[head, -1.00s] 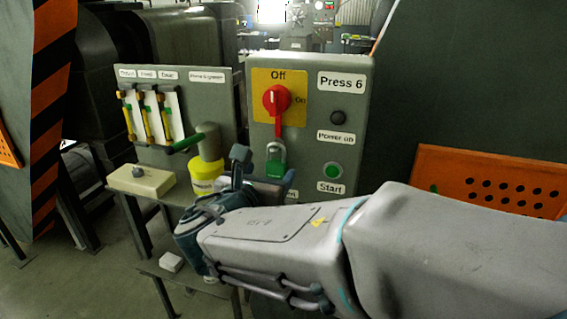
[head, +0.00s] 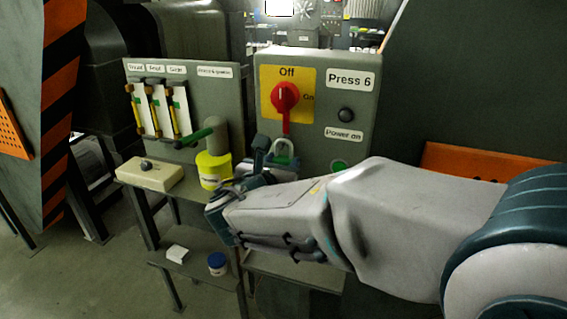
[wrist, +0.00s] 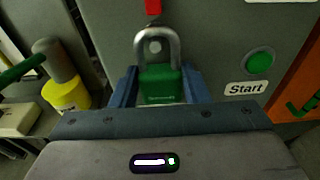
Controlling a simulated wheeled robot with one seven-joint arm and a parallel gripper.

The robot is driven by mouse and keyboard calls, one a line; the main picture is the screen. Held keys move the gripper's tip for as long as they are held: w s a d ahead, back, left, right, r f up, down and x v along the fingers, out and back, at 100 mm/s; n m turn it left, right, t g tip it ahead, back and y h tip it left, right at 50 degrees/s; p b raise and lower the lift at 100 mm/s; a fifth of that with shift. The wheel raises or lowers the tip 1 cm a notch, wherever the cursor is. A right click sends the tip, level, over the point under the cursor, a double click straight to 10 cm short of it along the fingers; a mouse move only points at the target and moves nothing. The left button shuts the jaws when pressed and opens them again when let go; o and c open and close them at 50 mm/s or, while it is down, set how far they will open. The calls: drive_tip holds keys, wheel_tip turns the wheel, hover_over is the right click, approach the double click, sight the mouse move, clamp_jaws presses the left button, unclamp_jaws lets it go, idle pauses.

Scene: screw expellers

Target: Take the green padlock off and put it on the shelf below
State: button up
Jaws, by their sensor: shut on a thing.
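The green padlock (wrist: 160,84) with its grey shackle sits between my gripper's two blue fingers (wrist: 160,88) in the wrist view. My gripper is shut on the padlock's body. The shackle stands upright above it, in front of a small round grey piece on the panel. I cannot tell whether the shackle is still around that piece. In the head view the padlock (head: 284,149) shows just below the red switch handle (head: 286,97), partly behind my gripper (head: 273,162). The lower shelf (head: 205,266) is down to the left, below the panel.
A white box (head: 177,252) and a blue-and-white jar (head: 218,264) stand on the lower shelf. The Start button (wrist: 259,62) is right of the padlock.

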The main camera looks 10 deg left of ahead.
drive_tip(key=shift+r, duration=0.1)
drive_tip(key=shift+r, duration=0.5)
drive_tip(key=shift+s+r, duration=0.25)
drive_tip(key=s+a+b, duration=0.1)
drive_tip(key=s+b, duration=0.1)
drive_tip(key=s, duration=1.5)
drive_tip(key=shift+s+a+b, duration=0.2)
drive_tip(key=shift+s+b, duration=0.1)
drive_tip(key=s, duration=0.7)
drive_tip(key=shift+s+a, duration=0.2)
drive_tip(key=shift+a, duration=0.1)
idle(0.3)
drive_tip(key=shift+w, duration=0.1)
